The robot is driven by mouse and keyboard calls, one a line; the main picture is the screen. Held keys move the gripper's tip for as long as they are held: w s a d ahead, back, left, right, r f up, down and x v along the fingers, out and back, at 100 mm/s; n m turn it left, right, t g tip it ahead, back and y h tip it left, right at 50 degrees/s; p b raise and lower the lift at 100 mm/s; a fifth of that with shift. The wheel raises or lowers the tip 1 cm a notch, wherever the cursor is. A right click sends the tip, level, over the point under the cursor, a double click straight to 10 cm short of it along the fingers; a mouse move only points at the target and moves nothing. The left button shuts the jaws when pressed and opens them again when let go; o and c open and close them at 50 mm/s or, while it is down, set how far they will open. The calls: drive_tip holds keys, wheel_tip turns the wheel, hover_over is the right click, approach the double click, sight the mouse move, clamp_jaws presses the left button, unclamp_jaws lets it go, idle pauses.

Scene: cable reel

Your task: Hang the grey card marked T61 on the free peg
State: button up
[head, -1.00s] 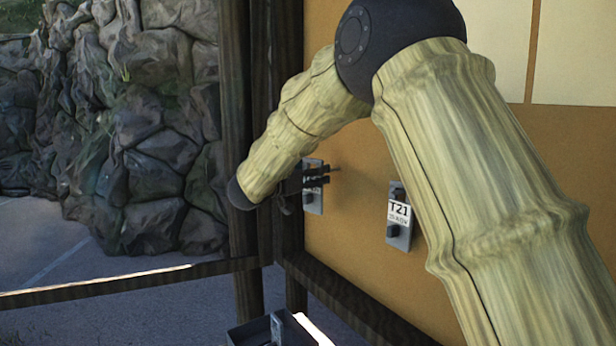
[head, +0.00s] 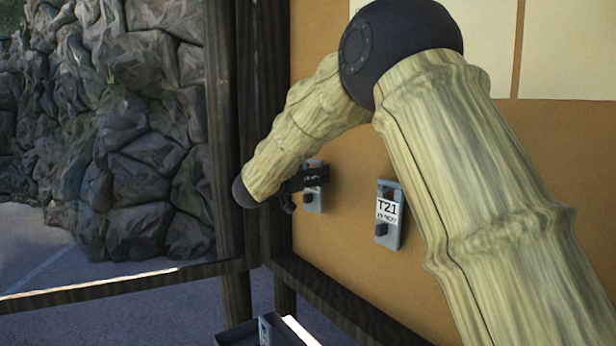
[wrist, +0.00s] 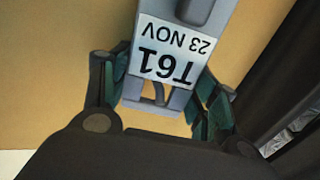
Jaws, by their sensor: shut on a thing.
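The grey card marked T61 (wrist: 172,55) shows large and upside down in the wrist view, with "23 NOV" on its white label. The fingers of my gripper (wrist: 158,88) are on either side of its slotted end, shut on it. In the head view my gripper (head: 292,186) is at the tan board, and a grey card (head: 313,197) shows partly behind it, close to the board. My gripper hides the card's upper part. No bare peg shows, and I cannot tell whether the card is on one.
A grey card marked T21 (head: 388,222) hangs on the tan board (head: 345,235) to the right. A dark tray (head: 236,336) is at the bottom. A dark wooden post (head: 228,130) stands left of the board. My arm covers much of the right side.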

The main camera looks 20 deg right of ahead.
drive_tip(key=shift+w+d+f, duration=0.15)
drive_tip(key=shift+w+d, duration=0.1)
drive_tip(key=shift+d, duration=0.2)
drive_tip(key=shift+w+d+f, duration=0.1)
drive_tip(key=shift+d+f, duration=0.15)
drive_tip(key=shift+d, duration=0.2)
drive_tip(key=shift+w+d+f, duration=0.1)
drive_tip(key=shift+f, duration=0.05)
drive_tip(key=o, duration=1.1)
drive_tip(key=shift+o, duration=0.2)
